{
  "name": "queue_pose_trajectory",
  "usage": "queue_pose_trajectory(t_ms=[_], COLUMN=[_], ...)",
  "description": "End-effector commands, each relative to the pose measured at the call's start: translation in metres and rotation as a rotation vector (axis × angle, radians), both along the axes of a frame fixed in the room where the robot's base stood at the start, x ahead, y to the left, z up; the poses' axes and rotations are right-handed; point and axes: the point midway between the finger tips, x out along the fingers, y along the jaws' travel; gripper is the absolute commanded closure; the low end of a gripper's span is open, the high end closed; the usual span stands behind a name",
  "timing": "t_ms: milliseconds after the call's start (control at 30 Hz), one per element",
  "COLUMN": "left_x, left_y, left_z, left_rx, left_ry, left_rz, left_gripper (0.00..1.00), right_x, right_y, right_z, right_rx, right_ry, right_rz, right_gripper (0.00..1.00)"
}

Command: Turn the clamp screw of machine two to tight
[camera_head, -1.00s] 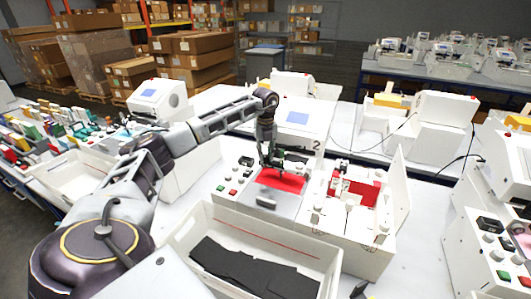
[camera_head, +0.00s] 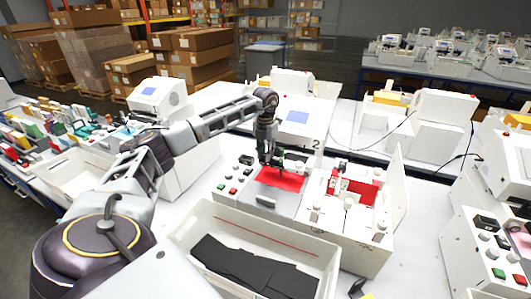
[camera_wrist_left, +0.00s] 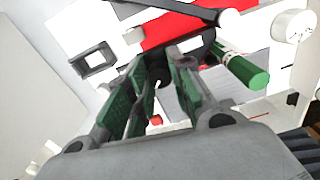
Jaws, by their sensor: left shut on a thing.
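Machine two (camera_head: 297,117) is white, with a "2" on its side, a small blue screen and a red plate (camera_head: 281,180) in front. My left gripper (camera_head: 271,163) points down over the red plate, at the pen carriage. In the left wrist view its green-padded fingers (camera_wrist_left: 164,72) are closed around a small dark knob (camera_wrist_left: 158,76), which seems to be the clamp screw. The fingers hide most of it, and its turn angle cannot be read. A green pen (camera_wrist_left: 242,66) lies just beside the right finger. My right gripper does not show.
A white bin (camera_head: 186,235) with dark sheets stands in front of the machine. A white open box (camera_head: 398,205) with red inside stands at its right. Buttons and knobs (camera_head: 233,178) sit left of the red plate. More machines stand on the right.

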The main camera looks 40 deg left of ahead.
Motion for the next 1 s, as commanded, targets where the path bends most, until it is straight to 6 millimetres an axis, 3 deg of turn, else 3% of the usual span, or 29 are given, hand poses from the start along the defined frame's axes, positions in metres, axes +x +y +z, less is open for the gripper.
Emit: queue_pose_trajectory(t_ms=[700, 733, 900, 1000], left_x=[0.0005, 0.0005, 0.0003, 0.0002], left_y=[0.0002, 0.0002, 0.0002, 0.0001], left_z=[0.0007, 0.0007, 0.0005, 0.0004], left_rx=[0.000, 0.000, 0.000, 0.000], left_ry=[-0.002, -0.002, -0.002, -0.001], left_rz=[-0.090, -0.090, -0.089, -0.089], left_gripper=[1.00, 0.75, 0.54, 0.54], right_x=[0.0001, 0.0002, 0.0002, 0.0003], right_y=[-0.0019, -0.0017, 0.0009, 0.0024], right_z=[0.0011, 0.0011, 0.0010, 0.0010], right_rx=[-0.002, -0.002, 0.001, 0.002], right_ry=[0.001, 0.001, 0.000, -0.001], right_rz=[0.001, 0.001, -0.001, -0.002], right_gripper=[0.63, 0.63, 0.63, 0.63])
